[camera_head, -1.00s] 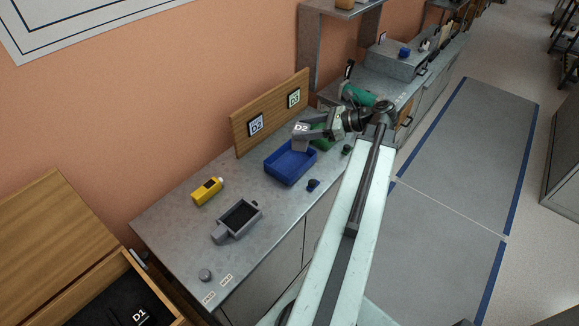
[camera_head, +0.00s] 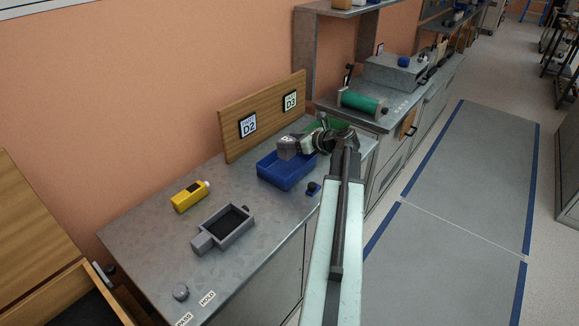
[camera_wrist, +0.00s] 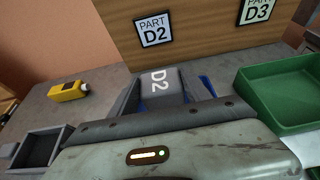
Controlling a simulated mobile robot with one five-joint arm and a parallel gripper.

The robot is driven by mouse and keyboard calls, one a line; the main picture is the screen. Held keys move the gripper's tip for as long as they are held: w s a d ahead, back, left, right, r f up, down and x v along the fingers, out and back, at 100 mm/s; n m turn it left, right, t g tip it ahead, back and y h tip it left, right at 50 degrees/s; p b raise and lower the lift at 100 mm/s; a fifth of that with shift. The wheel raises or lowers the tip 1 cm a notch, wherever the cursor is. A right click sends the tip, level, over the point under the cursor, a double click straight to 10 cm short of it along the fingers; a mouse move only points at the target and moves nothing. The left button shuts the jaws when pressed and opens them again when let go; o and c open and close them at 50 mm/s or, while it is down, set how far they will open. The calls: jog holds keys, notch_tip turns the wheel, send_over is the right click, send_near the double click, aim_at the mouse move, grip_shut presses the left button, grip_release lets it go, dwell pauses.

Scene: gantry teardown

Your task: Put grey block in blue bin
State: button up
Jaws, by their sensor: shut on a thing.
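The grey block (camera_head: 288,147), marked D2, is held in my gripper (camera_head: 296,144) over the blue bin (camera_head: 287,179). In the wrist view the grey block (camera_wrist: 162,84) shows its D2 face between the jaws, and parts of the blue bin (camera_wrist: 207,86) show behind it. My gripper is shut on the block. The block seems to be above the bin's back part; its exact height over the floor of the bin is hard to tell. The bin's inside is partly hidden by my gripper and the block.
A green bin (camera_wrist: 285,92) stands right of the blue bin. A grey tray (camera_head: 224,229) and a yellow bottle (camera_head: 189,197) lie to the left. A wooden board (camera_head: 262,117) with D2 and D3 labels stands behind.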

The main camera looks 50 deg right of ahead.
aim_at(292, 154)
notch_tip(292, 154, down, 7)
jog(key=b, duration=0.5)
jog(key=shift+r, duration=0.25)
jog(key=shift+f, duration=0.15)
jog(key=o, duration=1.6)
jog(key=shift+r+p, duration=0.35)
jog(key=a+p+v, duration=0.1)
jog(key=p+v, duration=0.3)
jog(key=v, duration=0.7)
jog(key=shift+s+d, duration=0.45)
jog(key=shift+d, duration=0.05)
